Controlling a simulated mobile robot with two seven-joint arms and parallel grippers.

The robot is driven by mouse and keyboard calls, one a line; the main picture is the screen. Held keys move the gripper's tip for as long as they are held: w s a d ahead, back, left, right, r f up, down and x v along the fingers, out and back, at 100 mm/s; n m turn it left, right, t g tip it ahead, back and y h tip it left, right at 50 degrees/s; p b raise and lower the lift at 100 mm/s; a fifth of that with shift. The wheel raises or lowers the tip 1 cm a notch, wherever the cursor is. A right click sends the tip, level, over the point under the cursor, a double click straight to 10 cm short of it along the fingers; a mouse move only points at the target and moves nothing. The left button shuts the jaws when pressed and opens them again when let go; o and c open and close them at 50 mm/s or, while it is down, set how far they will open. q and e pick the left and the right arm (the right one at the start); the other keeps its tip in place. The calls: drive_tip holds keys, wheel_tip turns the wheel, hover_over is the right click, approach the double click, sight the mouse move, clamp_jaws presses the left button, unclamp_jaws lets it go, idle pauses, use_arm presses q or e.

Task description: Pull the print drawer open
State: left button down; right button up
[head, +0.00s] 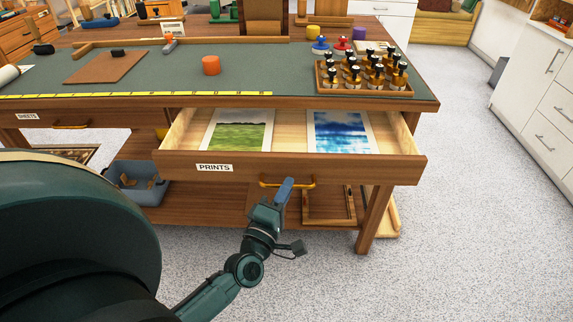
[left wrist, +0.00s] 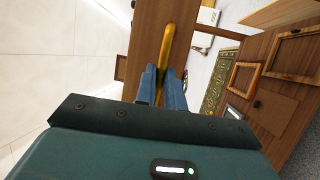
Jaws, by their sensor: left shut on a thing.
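The print drawer (head: 330,168), labelled PRINTS, stands pulled out from under the worktable. A green landscape print (head: 238,132) and a blue seascape print (head: 341,131) lie flat inside it. The brass bar handle (head: 268,184) is on its front. My left gripper (head: 285,188) is at the handle, with its blue fingers shut on it. In the left wrist view the two fingers (left wrist: 163,86) close around the handle (left wrist: 167,48) against the drawer front. My right gripper is not in view.
A tray of stamp-like tools (head: 365,88) sits near the table's right corner above the drawer. A grey bin (head: 138,180) and wooden frames (head: 328,205) are on the lower shelf. Open speckled floor (head: 470,230) lies to the right, before white cabinets (head: 545,95).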

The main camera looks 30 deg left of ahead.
use_arm(q)
drive_tip(key=s+d, duration=0.3)
drive_tip(key=s, duration=0.3)
drive_tip(key=shift+d+p, duration=0.3)
drive_tip(key=shift+p, duration=0.15)
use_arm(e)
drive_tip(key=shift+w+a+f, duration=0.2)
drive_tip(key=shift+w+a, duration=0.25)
use_arm(q)
drive_tip(key=c, duration=1.5)
unclamp_jaws()
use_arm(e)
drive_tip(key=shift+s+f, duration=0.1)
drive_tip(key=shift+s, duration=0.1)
